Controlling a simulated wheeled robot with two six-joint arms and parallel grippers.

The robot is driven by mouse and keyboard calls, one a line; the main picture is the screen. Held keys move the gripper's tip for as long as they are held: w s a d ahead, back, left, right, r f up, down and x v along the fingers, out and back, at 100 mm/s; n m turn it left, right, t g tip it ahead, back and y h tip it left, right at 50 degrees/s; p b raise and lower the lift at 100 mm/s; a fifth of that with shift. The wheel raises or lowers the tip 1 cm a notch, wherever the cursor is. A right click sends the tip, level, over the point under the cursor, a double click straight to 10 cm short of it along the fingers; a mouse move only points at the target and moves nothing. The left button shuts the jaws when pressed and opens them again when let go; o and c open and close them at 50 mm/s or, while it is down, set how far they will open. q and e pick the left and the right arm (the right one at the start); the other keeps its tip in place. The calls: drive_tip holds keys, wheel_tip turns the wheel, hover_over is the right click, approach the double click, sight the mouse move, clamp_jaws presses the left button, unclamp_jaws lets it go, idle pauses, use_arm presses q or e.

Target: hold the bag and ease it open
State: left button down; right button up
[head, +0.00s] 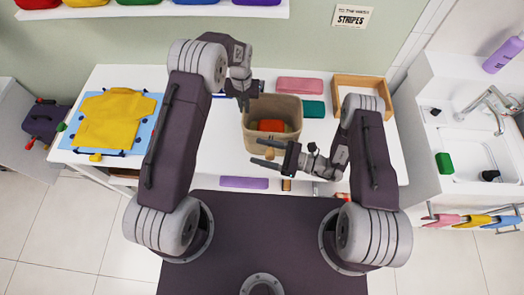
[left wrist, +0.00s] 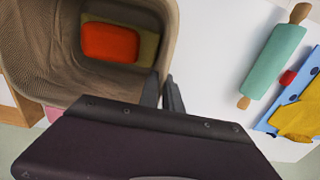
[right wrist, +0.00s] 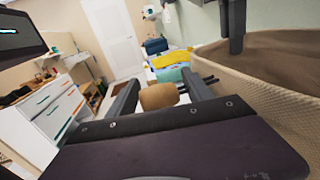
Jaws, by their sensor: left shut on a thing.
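The tan fabric bag (head: 256,140) stands upright on the white table with its mouth up. A red-orange item (head: 271,125) and a green one lie inside. My left gripper (head: 243,101) is shut on the bag's rim at the left far side; the bag's wall (left wrist: 40,65) fills the left of the left wrist view. My right gripper (head: 264,153) is open and empty at the bag's near side, apart from the rim as far as I can tell. In the right wrist view the bag (right wrist: 275,95) is at right, beside the open fingers.
A yellow shirt (head: 117,117) lies on a blue mat at left. A teal rolling pin (left wrist: 272,60) lies between mat and bag. Behind the bag are a pink box (head: 299,85), a teal box (head: 314,108) and a wooden tray (head: 336,100). A purple item (head: 244,183) lies in front.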

drive_tip(key=v, duration=1.2)
drive_tip(key=c, duration=0.7)
drive_tip(key=shift+m, duration=0.9)
drive_tip(key=c, duration=0.5)
drive_tip(key=shift+s+m+g, duration=0.3)
drive_tip(key=shift+m, duration=0.7)
clamp_jaws()
drive_tip(key=s+d+m+g, duration=0.2)
drive_tip(key=s+d+m, duration=0.3)
drive_tip(key=m, duration=0.6)
drive_tip(key=shift+s+f+m+y, duration=0.2)
drive_tip(key=shift+s+m+y, duration=0.1)
